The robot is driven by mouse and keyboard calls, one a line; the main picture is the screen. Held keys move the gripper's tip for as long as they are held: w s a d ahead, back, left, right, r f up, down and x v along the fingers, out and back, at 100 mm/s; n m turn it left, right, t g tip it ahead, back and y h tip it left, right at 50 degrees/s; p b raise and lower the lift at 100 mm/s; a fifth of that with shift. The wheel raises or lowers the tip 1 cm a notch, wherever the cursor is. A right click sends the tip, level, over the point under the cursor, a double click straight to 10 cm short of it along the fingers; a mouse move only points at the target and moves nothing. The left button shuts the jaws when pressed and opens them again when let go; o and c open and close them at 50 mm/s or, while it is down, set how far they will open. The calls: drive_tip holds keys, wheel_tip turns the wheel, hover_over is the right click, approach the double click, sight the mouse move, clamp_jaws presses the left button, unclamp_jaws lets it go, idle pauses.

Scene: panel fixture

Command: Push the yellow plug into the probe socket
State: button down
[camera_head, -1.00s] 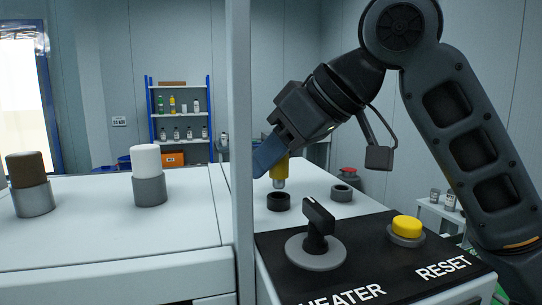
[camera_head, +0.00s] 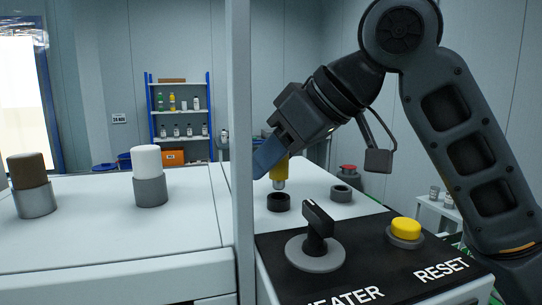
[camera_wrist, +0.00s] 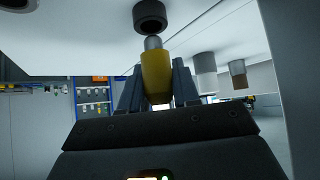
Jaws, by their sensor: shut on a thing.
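The yellow plug (camera_head: 279,170) has a silver tip that points down. My gripper (camera_head: 268,157) is shut on the plug and holds it upright. The tip is above the black socket, with a small gap in the head view. In the wrist view the plug (camera_wrist: 156,75) sits between my fingers, its tip at the rim of the dark socket (camera_wrist: 150,16). I cannot read which socket is labelled probe.
A black HEATER knob (camera_head: 318,230) and a yellow RESET button (camera_head: 406,229) stand on the front panel. A vertical post (camera_head: 240,150) stands left of the sockets. A white-topped plug (camera_head: 148,172) and a brown-topped plug (camera_head: 30,182) stand on the left panel.

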drive_tip(key=shift+f+b, duration=0.75)
drive_tip(key=shift+f, duration=0.65)
idle(0.4)
drive_tip(key=c, duration=0.7)
unclamp_jaws()
drive_tip(key=shift+c, duration=0.2)
drive_tip(key=shift+r, duration=0.1)
